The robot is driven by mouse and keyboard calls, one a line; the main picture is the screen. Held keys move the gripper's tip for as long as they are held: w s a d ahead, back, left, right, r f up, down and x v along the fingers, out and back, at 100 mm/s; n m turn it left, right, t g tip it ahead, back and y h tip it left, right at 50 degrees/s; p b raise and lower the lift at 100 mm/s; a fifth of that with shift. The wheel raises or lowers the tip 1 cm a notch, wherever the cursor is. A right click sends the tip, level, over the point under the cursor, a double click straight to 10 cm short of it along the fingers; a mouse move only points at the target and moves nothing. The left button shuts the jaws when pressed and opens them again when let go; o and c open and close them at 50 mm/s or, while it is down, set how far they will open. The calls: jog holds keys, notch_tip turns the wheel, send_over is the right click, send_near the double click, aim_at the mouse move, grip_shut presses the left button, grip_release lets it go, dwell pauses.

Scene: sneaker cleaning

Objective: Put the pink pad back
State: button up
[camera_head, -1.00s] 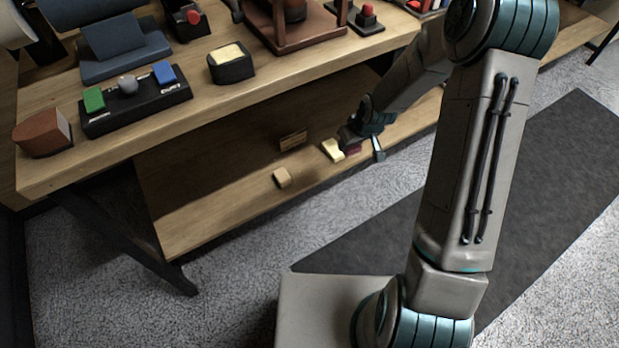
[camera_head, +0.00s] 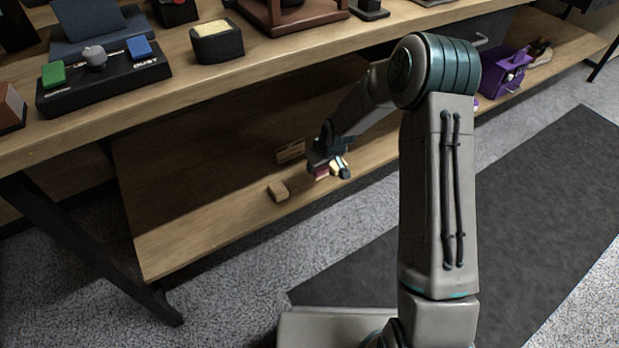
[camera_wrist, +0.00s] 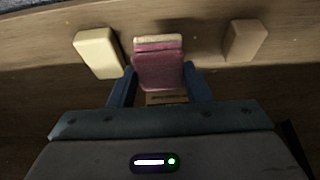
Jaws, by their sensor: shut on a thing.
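The pink pad (camera_wrist: 158,72) is between the two fingers of my gripper (camera_wrist: 162,88), with a pale strip along its far edge. In the head view the pad (camera_head: 319,171) shows as a small dark pink patch at my gripper (camera_head: 331,167), over the lower shelf (camera_head: 190,225). A small label plate (camera_head: 290,152) stands on the shelf behind; in the wrist view its lettering (camera_wrist: 166,98) shows just below the pad. I cannot tell whether the pad touches the shelf.
A cream pad (camera_wrist: 98,52) lies close to the left in the wrist view, and a tan pad (camera_wrist: 246,40) to the right. The tan pad (camera_head: 278,190) lies near the shelf's front edge. The tabletop (camera_head: 260,62) is above. A purple caddy (camera_head: 507,70) stands further right.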

jog(key=a, duration=0.1)
jog(key=w+a+f, duration=0.1)
jog(key=a+f, duration=0.1)
jog(key=shift+w+b, duration=0.25)
jog(key=shift+b, duration=0.15)
notch_tip(320, 180, down, 4)
jog(key=shift+f+b, duration=0.1)
jog(key=shift+b, duration=1)
jog(key=o, duration=0.5)
jog(key=shift+f, duration=0.1)
jog(key=shift+c, duration=0.2)
jog(key=o, duration=0.4)
